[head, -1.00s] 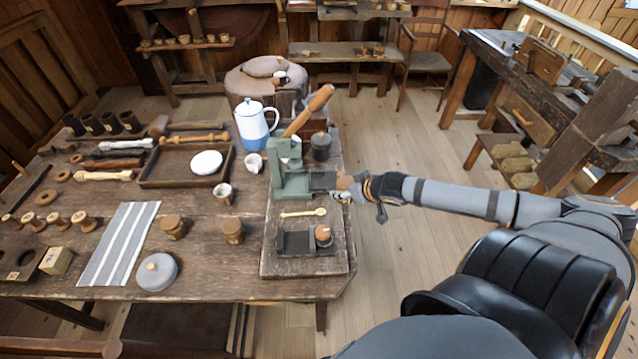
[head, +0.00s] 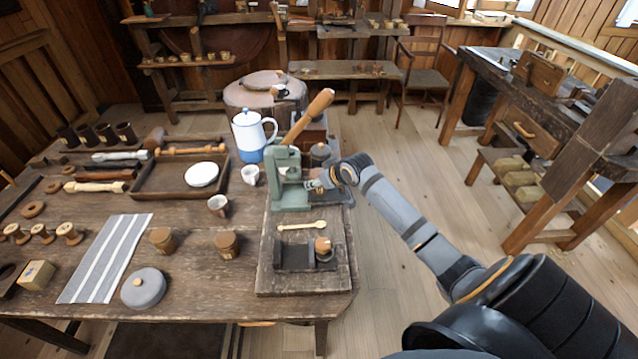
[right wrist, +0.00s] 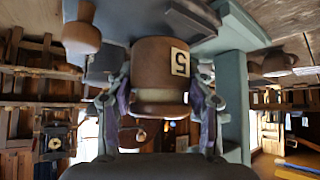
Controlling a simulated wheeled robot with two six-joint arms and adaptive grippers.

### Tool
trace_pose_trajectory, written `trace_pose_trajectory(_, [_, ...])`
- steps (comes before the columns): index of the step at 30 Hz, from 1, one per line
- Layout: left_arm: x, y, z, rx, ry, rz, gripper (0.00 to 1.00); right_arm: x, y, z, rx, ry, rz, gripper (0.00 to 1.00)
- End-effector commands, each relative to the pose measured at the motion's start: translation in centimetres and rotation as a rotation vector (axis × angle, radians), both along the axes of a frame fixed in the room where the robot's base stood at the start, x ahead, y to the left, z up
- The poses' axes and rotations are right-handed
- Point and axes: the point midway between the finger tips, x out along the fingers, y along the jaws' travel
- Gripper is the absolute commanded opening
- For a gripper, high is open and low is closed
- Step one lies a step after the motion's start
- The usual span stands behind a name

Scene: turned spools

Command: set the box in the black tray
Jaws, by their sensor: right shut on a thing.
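My right gripper (head: 322,184) is at the front of the green press (head: 282,180). In the right wrist view its fingers (right wrist: 160,105) are shut on a round brown box (right wrist: 160,62) with a pale band and a white label reading 5. In the head view the gripper and press mostly hide this box. The black tray (head: 292,258) lies on the board, nearer the front than the press. A small round wooden piece (head: 323,248) stands at its right end. My left gripper is out of view.
A wooden spoon (head: 300,226) lies between press and tray on the board (head: 300,286). Two round lidded pots (head: 162,238) (head: 228,245) stand left of the board. The blue-white jug (head: 248,130) stands behind. The floor right of the table is open.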

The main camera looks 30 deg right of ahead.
Motion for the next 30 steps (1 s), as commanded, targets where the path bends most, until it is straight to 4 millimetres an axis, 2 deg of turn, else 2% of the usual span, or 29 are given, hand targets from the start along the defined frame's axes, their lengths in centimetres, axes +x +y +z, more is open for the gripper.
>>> trace_pose_trajectory(3, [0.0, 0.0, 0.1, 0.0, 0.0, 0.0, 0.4, 0.0, 0.0, -1.2, 0.0, -0.001, 0.0, 0.15])
trace_pose_trajectory(12, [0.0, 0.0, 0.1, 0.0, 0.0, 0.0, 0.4, 0.0, 0.0, -1.5, -0.001, -0.002, 0.0, 0.15])
trace_pose_trajectory(13, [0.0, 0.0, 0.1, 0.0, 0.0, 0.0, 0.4, 0.0, 0.0, -1.5, -0.001, -0.002, 0.0, 0.56])
trace_pose_trajectory(17, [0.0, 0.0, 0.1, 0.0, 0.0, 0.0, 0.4, 0.0, 0.0, -1.5, -0.001, -0.002, 0.0, 0.74])
trace_pose_trajectory(26, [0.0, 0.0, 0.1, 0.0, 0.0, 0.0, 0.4, 0.0, 0.0, -1.4, -0.001, -0.002, 0.0, 0.74])
trace_pose_trajectory(30, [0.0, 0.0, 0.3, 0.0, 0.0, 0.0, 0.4, -0.8, -0.3, -0.4, -0.006, -0.001, -0.001, 0.74])
